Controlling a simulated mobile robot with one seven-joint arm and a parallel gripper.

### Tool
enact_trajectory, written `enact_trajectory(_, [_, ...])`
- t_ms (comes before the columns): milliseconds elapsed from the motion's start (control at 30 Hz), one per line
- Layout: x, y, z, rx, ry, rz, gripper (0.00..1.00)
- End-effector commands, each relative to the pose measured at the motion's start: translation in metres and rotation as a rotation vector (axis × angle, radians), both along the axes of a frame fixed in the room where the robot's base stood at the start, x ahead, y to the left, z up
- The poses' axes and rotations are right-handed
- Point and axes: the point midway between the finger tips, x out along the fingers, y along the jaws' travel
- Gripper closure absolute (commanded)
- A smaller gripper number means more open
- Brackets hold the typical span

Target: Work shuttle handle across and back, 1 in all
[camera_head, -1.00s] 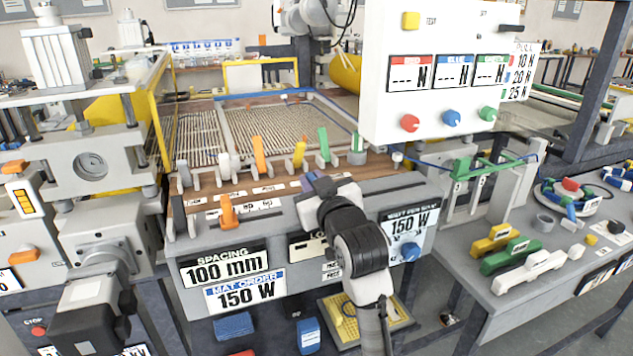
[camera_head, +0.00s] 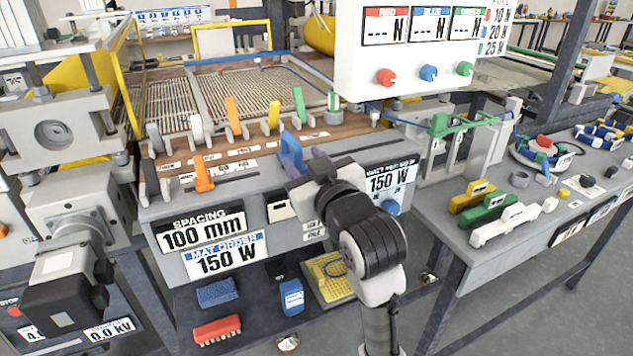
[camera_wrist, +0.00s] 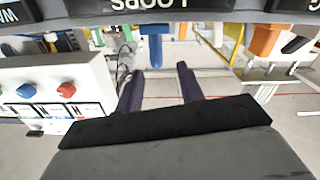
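A blue upright handle (camera_head: 291,148) stands at the front of the loom-like bench, right of an orange handle (camera_head: 203,175) on a slotted rail. No readable label shows which of them is the shuttle handle. My gripper (camera_head: 306,160) is beside the blue handle, its dark purple fingers partly overlapping the handle's base in the head view. In the wrist view my gripper (camera_wrist: 160,82) has its fingers apart with nothing between them. The blue handle (camera_wrist: 155,45) shows just beyond the fingertips, roughly centred on the gap. The orange handle (camera_wrist: 265,38) is off to the right there.
A row of levers (camera_head: 233,116) lines the wooden strip behind. A white panel (camera_head: 425,45) with coloured knobs hangs above right. A side table (camera_head: 480,260) with coloured blocks stands at right. A lower shelf holds brushes and a yellow tray (camera_head: 328,280).

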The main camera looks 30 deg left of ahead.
Motion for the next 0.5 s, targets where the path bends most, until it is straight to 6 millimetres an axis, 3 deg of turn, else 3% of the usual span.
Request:
enact_trajectory(100, [-0.016, -0.021, -0.005, 0.0, -0.005, -0.003, 0.62])
enact_trajectory(500, [-0.024, -0.033, -0.005, 0.0, -0.004, 0.003, 0.62])
